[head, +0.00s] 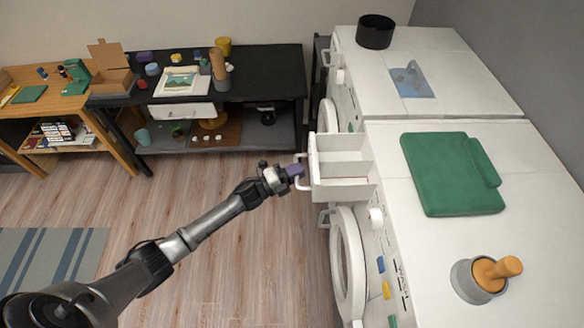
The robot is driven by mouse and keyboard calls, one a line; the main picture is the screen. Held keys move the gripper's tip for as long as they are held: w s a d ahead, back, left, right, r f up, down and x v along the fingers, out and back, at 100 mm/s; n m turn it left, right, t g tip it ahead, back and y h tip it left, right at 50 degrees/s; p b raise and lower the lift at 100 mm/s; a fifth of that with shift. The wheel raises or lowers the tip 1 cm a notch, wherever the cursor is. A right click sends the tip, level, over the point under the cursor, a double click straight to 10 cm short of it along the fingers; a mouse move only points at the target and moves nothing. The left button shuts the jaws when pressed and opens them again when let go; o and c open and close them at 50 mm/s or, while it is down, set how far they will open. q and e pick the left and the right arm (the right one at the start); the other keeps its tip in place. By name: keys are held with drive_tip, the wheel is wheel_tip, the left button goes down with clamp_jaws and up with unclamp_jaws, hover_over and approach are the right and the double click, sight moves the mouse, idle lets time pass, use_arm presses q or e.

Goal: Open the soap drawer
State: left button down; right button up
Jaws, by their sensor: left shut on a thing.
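The white soap drawer (343,190) sticks out from the front of the nearer washing machine (387,232). Its open top shows several compartments, and I see nothing in them. A white handle (300,158) is on the drawer's left-hand front. My left arm comes in from the lower left. My left gripper (296,172) is at the drawer's front, shut on the handle; its fingertips partly cover the handle. My right gripper is not in view.
A round door (345,262) stands below the drawer. On the machine top lie a folded green towel (450,175) and a grey mortar with an orange pestle (478,278). A black desk (265,75) stands behind.

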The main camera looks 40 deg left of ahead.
use_arm(q)
drive_tip(key=shift+s+a, duration=0.3)
drive_tip(key=shift+a, duration=0.1)
drive_tip(key=c, duration=1.1)
unclamp_jaws()
drive_tip(key=shift+c, duration=0.2)
drive_tip(key=b+v, duration=0.1)
drive_tip(key=v, duration=1.2)
drive_tip(key=shift+s+a+b, duration=0.15)
drive_tip(key=shift+s+b, duration=0.2)
drive_tip(key=shift+f, duration=0.15)
